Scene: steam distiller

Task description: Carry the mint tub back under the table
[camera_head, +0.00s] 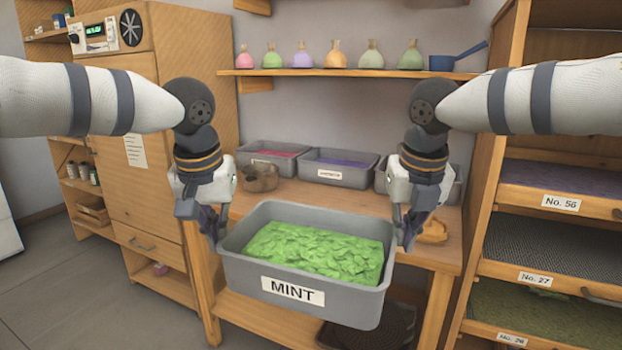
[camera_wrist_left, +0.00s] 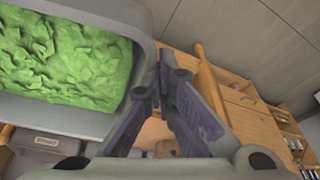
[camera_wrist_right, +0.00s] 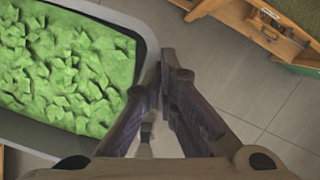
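The mint tub (camera_head: 303,316) is a grey rectangular bin with a white MINT label, filled with green leaves (camera_head: 315,252). It is held up level in front of the wooden table (camera_head: 440,256), above the lower shelf's height. My left gripper (camera_head: 213,228) is at the tub's left end, its fingers closed together over the rim. My right gripper (camera_head: 408,232) is at the right end in the same way. Both wrist views show the tub's rim at the fingertips, in the left wrist view (camera_wrist_left: 150,45) and the right wrist view (camera_wrist_right: 148,45).
Other grey tubs (camera_head: 338,170) and a brown pot (camera_head: 259,178) stand on the tabletop. Below is a low shelf (camera_head: 262,322) with a dark mesh tray (camera_head: 385,325) at its right. A drawer rack (camera_head: 540,200) stands at the right, a wooden cabinet (camera_head: 140,140) at the left.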

